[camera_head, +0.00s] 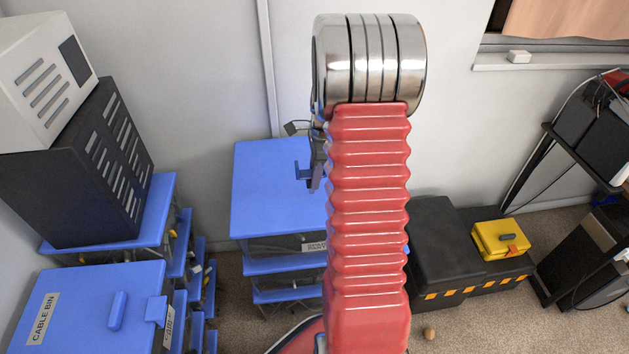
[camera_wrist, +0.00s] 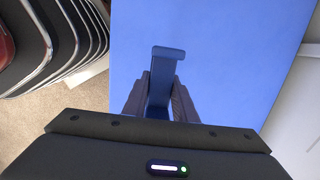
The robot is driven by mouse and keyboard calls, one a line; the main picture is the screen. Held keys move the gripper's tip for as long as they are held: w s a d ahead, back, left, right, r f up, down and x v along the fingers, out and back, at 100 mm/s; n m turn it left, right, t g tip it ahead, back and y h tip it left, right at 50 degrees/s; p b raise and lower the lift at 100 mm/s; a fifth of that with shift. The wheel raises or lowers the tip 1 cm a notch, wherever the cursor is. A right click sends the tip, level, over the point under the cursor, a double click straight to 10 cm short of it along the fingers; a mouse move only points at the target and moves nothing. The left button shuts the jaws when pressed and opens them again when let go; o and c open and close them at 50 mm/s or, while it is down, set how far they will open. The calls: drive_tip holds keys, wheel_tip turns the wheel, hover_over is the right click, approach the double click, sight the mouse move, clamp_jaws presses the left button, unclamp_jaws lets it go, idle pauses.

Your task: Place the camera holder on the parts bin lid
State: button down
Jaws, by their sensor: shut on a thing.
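The blue camera holder (camera_wrist: 167,58) is between the two dark fingers of my gripper (camera_wrist: 158,100) in the wrist view. My gripper is shut on it, and its flat crosspiece points away from the fingers. In the head view, the holder (camera_head: 302,171) shows just left of my red arm, in front of the blue parts bin lid (camera_head: 262,200). The lid (camera_wrist: 235,60) fills most of the wrist view behind the holder. I cannot tell whether the holder touches the lid. My arm hides the lid's right side and most of my gripper (camera_head: 312,172).
A cable bin (camera_head: 85,290) stands at front left, with a black crate (camera_head: 75,180) and a white case behind it. A black toolbox (camera_head: 440,245) and a yellow box (camera_head: 500,239) stand right of my arm. The visible lid top is otherwise clear. A wall stands behind.

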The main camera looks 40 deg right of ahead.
drive_tip(key=shift+f, duration=1.2)
drive_tip(key=c, duration=1.4)
unclamp_jaws()
drive_tip(key=shift+c, duration=0.2)
drive_tip(key=r, duration=0.7)
drive_tip(key=d+r, duration=0.1)
drive_tip(key=r, duration=0.2)
drive_tip(key=shift+s+r, duration=0.3)
drive_tip(key=shift+r, duration=0.1)
drive_tip(key=shift+s+d+r, duration=0.1)
drive_tip(key=shift+r, duration=0.5)
